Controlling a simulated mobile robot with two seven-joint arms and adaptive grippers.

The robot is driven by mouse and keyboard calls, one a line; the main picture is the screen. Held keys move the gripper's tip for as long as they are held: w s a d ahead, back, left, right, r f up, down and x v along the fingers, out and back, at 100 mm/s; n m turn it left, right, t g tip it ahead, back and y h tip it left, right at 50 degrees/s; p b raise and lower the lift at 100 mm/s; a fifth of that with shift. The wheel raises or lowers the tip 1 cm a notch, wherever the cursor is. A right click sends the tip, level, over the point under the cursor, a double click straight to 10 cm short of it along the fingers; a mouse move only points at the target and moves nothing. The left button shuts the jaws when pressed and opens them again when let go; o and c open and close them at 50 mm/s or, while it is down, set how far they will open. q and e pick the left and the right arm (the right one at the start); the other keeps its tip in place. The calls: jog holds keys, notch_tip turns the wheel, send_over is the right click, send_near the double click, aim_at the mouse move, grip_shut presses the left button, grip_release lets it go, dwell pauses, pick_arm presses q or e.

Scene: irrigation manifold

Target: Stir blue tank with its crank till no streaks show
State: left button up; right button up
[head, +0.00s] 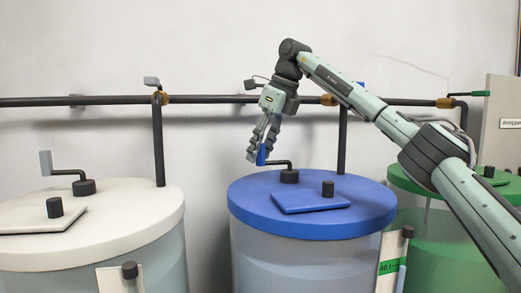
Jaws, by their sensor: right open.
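The blue tank (365,205) stands in the middle, with a blue lid and a pale, see-through body cut off by the bottom edge. Its crank (279,163) has a black hub on the lid, a thin black arm pointing left and an upright blue handle (261,155). My right gripper (256,154) points down at this handle with its fingers open. The fingers overlap the handle in the picture; I cannot tell whether they touch it. I make out no clear streaks in the visible part of the tank. My left gripper is not in view.
A white tank (130,215) with a grey-handled crank (68,172) stands on the left. A green tank (420,225) stands on the right, partly behind my right arm. A dark pipe (215,99) runs along the wall, with a drop pipe (342,140) behind the blue lid.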

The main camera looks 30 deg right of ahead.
grip_shut()
